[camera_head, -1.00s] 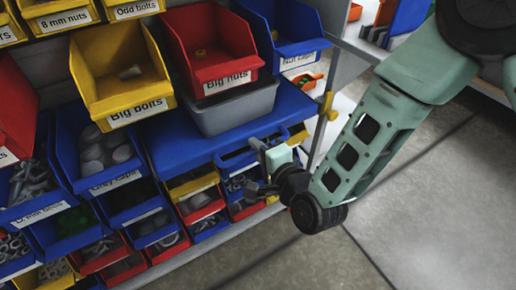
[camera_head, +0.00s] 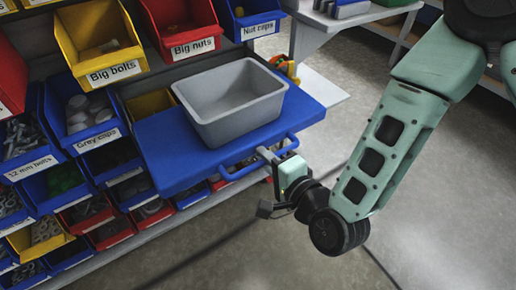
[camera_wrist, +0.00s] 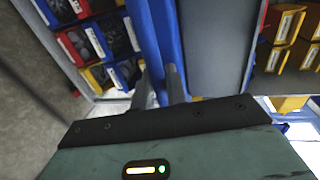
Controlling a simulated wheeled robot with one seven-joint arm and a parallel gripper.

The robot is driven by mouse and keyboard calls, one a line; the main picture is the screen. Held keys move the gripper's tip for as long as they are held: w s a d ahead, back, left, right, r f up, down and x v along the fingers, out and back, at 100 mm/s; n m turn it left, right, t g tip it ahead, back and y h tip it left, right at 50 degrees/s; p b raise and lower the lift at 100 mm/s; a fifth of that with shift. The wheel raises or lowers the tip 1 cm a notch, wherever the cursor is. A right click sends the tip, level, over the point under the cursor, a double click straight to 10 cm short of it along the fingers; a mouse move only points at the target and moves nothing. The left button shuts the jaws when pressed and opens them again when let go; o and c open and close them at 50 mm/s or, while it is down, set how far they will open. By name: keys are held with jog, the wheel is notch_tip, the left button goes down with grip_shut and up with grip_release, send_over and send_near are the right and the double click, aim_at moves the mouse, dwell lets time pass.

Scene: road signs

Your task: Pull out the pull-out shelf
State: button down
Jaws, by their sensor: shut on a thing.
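The blue pull-out shelf (camera_head: 165,150) stands out from the bin rack in the head view, with a blue handle bar along its front edge (camera_head: 245,166). My gripper (camera_head: 270,157) is at the shelf's front and is shut on the handle. In the wrist view the two grey fingers (camera_wrist: 160,88) lie on either side of the blue handle (camera_wrist: 168,45). A grey open box (camera_head: 232,103) sits on the shelf and looks empty.
Labelled bins of big bolts (camera_head: 103,45) and big nuts (camera_head: 184,25) hang above the shelf. Several small-part bins, such as grey caps (camera_head: 92,115), fill the rack at left and below. The floor (camera_head: 290,240) in front is clear.

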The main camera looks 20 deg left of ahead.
jog(key=shift+f+v, duration=0.25)
jog(key=shift+v, duration=0.9)
jog(key=c, duration=1.5)
grip_release()
jog(key=p+v, duration=0.6)
jog(key=v, duration=0.1)
jog(key=shift+s+d, duration=0.15)
jog(key=shift+s, duration=0.05)
